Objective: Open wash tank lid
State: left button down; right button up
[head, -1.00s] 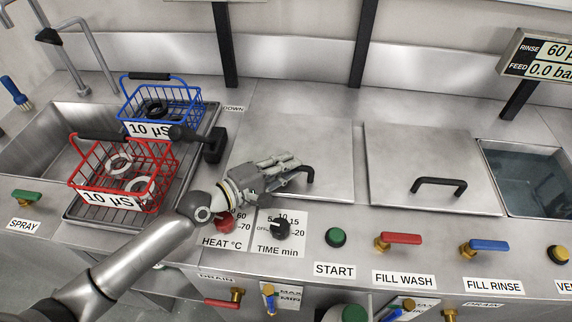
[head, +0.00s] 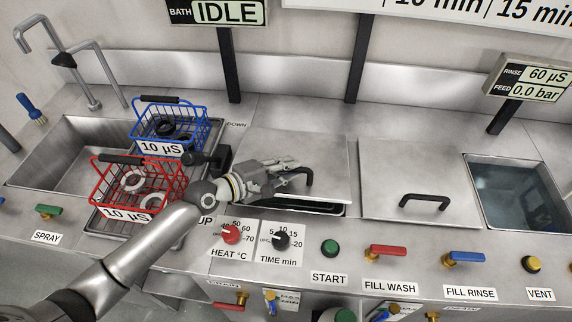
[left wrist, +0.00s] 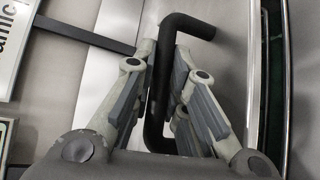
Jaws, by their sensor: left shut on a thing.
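The wash tank lid (head: 313,148) is a square steel plate with a black bar handle (head: 308,179), left of a similar lid. Its front edge is raised a little, with a dark gap showing beneath it. My left gripper (head: 294,177) is shut on the handle. In the left wrist view, the gripper's grey fingers (left wrist: 168,75) lie on both sides of the black handle (left wrist: 190,24). My right gripper is not in view.
The second lid (head: 409,172) lies shut to the right, beside an open water-filled tank (head: 520,187). Red (head: 137,187) and blue (head: 168,124) baskets stand at left by a sink. Knobs, a green button (head: 330,248) and valve levers line the front.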

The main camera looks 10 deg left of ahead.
pick_arm(q)
jog(key=w+r+n+g+p, duration=0.1)
jog(key=w+r+g+p, duration=0.1)
jog(key=w+r+p, duration=0.4)
jog(key=shift+w+r+n+y+p, duration=0.15)
jog(key=shift+r+n+y+p, duration=0.25)
jog(key=shift+r+p, duration=1.65)
pick_arm(e)
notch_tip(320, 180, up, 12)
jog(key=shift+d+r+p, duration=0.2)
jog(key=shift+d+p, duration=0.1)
jog(key=shift+p, duration=0.05)
pick_arm(q)
jog(key=shift+f, duration=0.4)
